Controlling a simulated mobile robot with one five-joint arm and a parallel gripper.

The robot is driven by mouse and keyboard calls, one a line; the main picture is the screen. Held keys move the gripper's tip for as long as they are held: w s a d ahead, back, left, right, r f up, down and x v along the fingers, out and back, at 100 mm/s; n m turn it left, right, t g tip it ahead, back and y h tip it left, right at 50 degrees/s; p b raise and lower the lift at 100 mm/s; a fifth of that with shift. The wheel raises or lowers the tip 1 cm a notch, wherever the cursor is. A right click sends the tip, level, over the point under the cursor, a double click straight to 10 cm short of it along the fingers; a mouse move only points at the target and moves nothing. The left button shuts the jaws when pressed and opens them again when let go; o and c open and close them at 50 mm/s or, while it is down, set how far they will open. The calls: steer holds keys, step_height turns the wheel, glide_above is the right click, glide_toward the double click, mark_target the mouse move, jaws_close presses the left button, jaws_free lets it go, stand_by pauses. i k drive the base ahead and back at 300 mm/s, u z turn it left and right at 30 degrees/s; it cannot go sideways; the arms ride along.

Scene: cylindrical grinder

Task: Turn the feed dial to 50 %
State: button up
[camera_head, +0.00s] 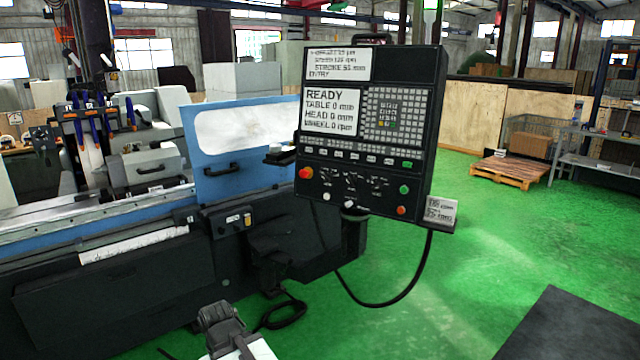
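The black control panel (368,130) hangs to the right of the blue grinder door (232,168). Its lower face carries a row of small dark dials (350,182) with white markings. These are too small to read, so I cannot tell which is the feed dial or where it points. Its screen (331,108) reads READY, with table, head and wheel at 0. The dark end of my arm, with my gripper (216,318), shows at the bottom, left of and well below the panel, touching nothing. I cannot make out its fingers.
A red button (305,173) sits left of the dials, with green (404,189) and orange-red (401,210) buttons right of them. A black cable (385,303) loops below the panel. A small sign (440,211) is at its lower right. Green floor is open to the right, with a dark mat (575,325).

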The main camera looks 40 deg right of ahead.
mark_target(377, 187)
steer(key=u, duration=0.3)
steer(key=i, duration=1.85)
steer(key=z, duration=0.7)
steer(key=k, duration=0.8)
steer(key=z, duration=0.25)
steer(key=i, duration=0.85)
steer(key=u, duration=0.15)
